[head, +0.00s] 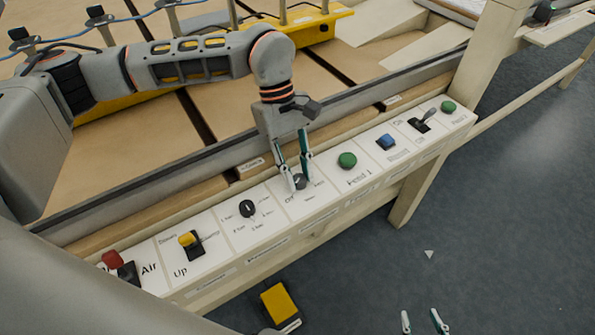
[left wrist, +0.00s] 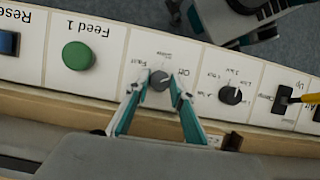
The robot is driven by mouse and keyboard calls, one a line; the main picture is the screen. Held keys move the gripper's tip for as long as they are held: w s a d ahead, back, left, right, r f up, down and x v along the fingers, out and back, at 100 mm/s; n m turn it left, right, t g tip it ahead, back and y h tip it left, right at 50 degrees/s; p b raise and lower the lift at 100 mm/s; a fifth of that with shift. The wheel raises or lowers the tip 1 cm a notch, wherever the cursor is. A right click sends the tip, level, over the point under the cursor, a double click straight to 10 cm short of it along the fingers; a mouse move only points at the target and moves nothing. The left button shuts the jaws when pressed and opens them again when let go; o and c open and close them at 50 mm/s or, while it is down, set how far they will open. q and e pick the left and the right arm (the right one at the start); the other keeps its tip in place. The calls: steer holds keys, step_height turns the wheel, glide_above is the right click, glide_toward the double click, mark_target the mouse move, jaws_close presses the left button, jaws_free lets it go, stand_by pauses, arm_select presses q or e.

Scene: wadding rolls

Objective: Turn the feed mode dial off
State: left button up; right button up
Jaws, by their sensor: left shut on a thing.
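The dial's exact pointing direction is too small to tell. My right gripper (head: 422,318) is low at the bottom edge of the head view, its fingertips apart and nothing between them.
Along the panel, a black knob (head: 247,208) and a yellow-tipped lever (head: 187,239) are to the left. A green button (head: 347,160), a blue switch (head: 386,142) and a black lever (head: 422,122) are to the right. Grey floor (head: 500,220) lies open in front.

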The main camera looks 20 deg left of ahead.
stand_by(0.3)
arm_select(q)
steer(key=o, duration=1.1)
steer(key=shift+r, duration=0.1)
steer(key=v, duration=1.2)
steer(key=shift+w, duration=0.15)
